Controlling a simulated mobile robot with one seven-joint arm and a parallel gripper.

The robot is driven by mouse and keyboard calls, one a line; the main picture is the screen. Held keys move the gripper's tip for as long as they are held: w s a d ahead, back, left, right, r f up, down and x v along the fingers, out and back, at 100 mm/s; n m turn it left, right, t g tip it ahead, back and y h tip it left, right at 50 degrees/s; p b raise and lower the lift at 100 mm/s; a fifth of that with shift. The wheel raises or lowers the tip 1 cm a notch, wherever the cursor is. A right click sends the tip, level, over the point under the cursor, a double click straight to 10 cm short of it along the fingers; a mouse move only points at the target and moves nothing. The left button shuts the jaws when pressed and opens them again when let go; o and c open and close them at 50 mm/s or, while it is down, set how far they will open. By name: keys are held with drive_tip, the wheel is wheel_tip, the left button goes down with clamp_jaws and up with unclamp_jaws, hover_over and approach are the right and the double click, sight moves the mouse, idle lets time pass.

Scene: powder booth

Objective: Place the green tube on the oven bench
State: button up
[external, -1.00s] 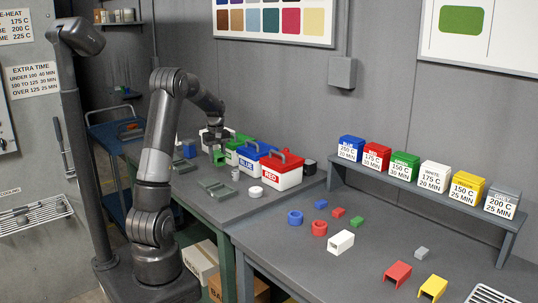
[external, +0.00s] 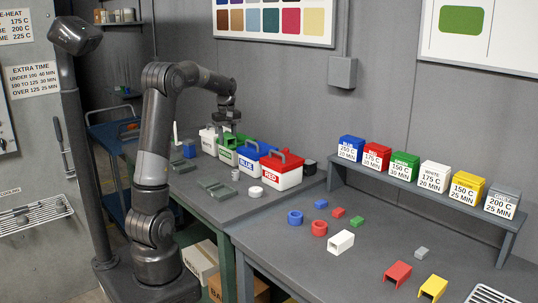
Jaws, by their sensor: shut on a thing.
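My gripper (external: 228,118) is above the row of lidded boxes on the left bench, over the green-lidded box. It is shut on a small green piece, taken to be the green tube (external: 226,128), which shows only in part between the jaws and against the green lid behind. The tube's tilt cannot be made out. The grey bench (external: 290,262) on the right carries loose coloured parts and a shelf of boxes marked with temperatures and minutes; no label tells whether it is the oven bench.
White (external: 208,147), green (external: 226,157), blue (external: 248,166) and red (external: 281,180) labelled boxes stand on the left bench (external: 216,207). Blue and red rings, a white tube (external: 341,242), and red and yellow pieces lie on the right bench. Its left front area is clear.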

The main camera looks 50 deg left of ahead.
wheel_tip(320, 180, up, 6)
drive_tip(key=shift+w+d+f, duration=0.1)
drive_tip(key=w+d+f+m, duration=0.1)
drive_tip(key=w+d+m, duration=0.3)
drive_tip(key=d+m, duration=0.7)
drive_tip(key=w+d+m, duration=0.5)
drive_tip(key=d+m, duration=0.2)
drive_tip(key=d, duration=0.9)
drive_tip(key=s+d+m, duration=0.3)
drive_tip(key=d+m, duration=1)
drive_tip(key=d, duration=0.6)
drive_tip(key=s+d+m, duration=0.9)
drive_tip(key=d+m, duration=0.1)
drive_tip(key=d, duration=0.3)
drive_tip(key=s+d+m, duration=0.9)
drive_tip(key=d+m, duration=0.1)
drive_tip(key=d, duration=0.3)
hover_over(364, 265)
drive_tip(key=shift+m, duration=0.3)
wheel_tip(364, 265, down, 19)
drive_tip(key=shift+w+f, duration=0.1)
drive_tip(key=shift+f, duration=1.95)
